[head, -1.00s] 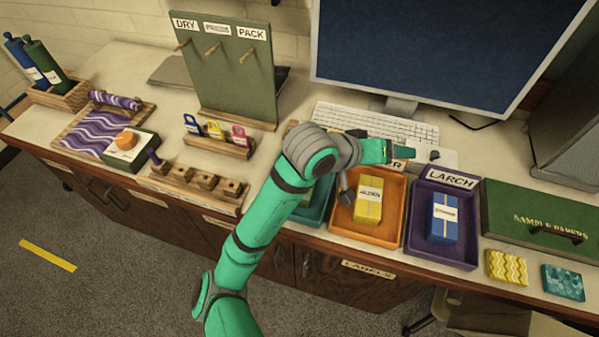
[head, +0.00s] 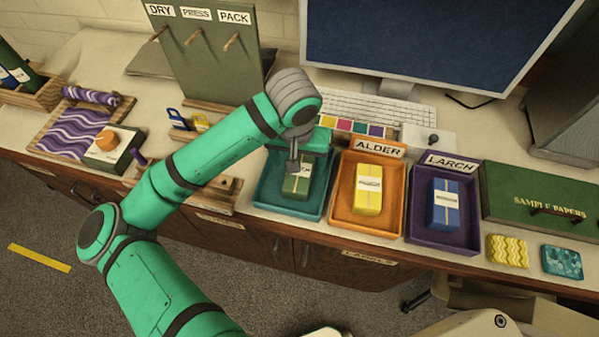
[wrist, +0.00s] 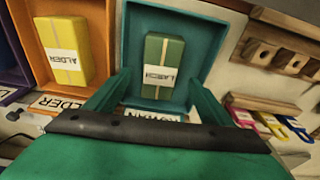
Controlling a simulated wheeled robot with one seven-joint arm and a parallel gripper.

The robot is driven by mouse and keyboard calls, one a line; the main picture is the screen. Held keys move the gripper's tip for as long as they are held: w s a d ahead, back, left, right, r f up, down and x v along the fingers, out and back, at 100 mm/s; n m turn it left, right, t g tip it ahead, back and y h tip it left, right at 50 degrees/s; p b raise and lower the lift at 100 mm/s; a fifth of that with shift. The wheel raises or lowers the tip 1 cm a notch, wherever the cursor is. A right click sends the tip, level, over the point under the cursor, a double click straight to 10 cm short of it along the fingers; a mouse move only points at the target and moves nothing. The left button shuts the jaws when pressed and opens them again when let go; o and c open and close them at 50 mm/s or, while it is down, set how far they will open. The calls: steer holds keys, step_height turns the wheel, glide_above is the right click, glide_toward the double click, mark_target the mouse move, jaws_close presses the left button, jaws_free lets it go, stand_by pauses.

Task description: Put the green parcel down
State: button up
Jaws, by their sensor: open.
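The green parcel (head: 297,186) lies in the teal tray (head: 262,200), the left of three trays. In the wrist view the parcel (wrist: 163,66) shows a white label that seems to read LARCH, upside down, and the teal tray (wrist: 207,45) surrounds it. The tray's own label (wrist: 150,115) is partly hidden and seems to read ROWAN. My gripper (head: 294,166) is over the tray, at the parcel's near end in the wrist view (wrist: 158,82). Its fingers are apart, with a gap to the parcel on both sides. Whether the parcel touches the tray floor is hard to tell.
To the right stand the orange ALDER tray (head: 402,200) with a yellow parcel (head: 368,190) and the purple LARCH tray (head: 474,200) with a blue parcel (head: 446,205). A wooden rack (head: 222,190) is close on the left. The keyboard (head: 375,108) and monitor (head: 430,40) are behind.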

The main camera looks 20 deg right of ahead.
mark_target(299, 175)
steer(key=shift+w+d+f, duration=0.1)
steer(key=shift+w+f, duration=0.15)
steer(key=shift+f, duration=0.9)
steer(key=shift+w+d+f, duration=0.1)
steer(key=shift+w+f, duration=0.1)
steer(key=shift+f, duration=1)
steer(key=shift+w+d+f, duration=0.1)
steer(key=shift+w+f, duration=0.15)
steer(key=shift+f, duration=0.9)
steer(key=shift+s, duration=0.1)
steer(key=c, duration=1.4)
steer(key=shift+c, duration=0.6)
steer(key=shift+r, duration=0.15)
